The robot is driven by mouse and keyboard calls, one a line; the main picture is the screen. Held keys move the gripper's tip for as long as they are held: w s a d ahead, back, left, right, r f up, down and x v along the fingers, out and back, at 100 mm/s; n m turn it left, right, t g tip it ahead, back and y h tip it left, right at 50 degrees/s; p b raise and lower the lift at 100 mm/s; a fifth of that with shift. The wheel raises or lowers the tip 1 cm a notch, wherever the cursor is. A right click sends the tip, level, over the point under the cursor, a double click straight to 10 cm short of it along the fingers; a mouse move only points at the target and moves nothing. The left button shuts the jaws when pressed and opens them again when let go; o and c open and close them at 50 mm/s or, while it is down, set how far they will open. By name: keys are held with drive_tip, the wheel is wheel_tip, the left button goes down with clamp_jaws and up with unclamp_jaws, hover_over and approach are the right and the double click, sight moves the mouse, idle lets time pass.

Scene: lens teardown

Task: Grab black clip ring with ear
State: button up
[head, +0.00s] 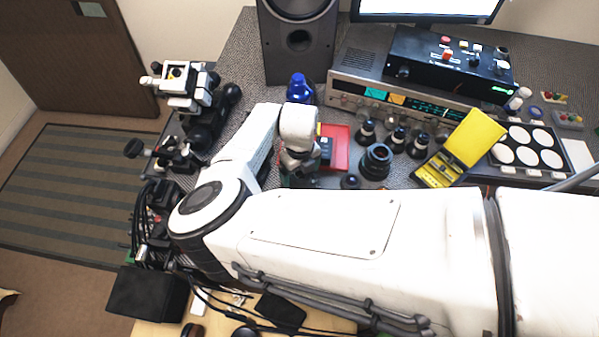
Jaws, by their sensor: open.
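My gripper (301,165) points down at the bench in the middle of the head view, beside a red tray (340,160). Its jaws are open, but the fingertips are small and partly hidden by my own arm. I cannot make out a black clip ring with an ear. A black lens barrel (375,162) stands to the right of the tray. A small dark round part (349,181) lies just below the tray; I cannot tell what it is.
Several black loupe-like pieces (397,140) stand right of the gripper. An open yellow case (474,137) and a tray of white discs (523,150) lie farther right. A blue bottle (299,88), a speaker (298,45) and a radio receiver (355,78) stand behind.

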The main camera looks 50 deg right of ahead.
drive_tip(key=shift+f, duration=0.35)
drive_tip(key=shift+c, duration=0.2)
drive_tip(key=c, duration=1)
drive_tip(key=shift+r, duration=0.1)
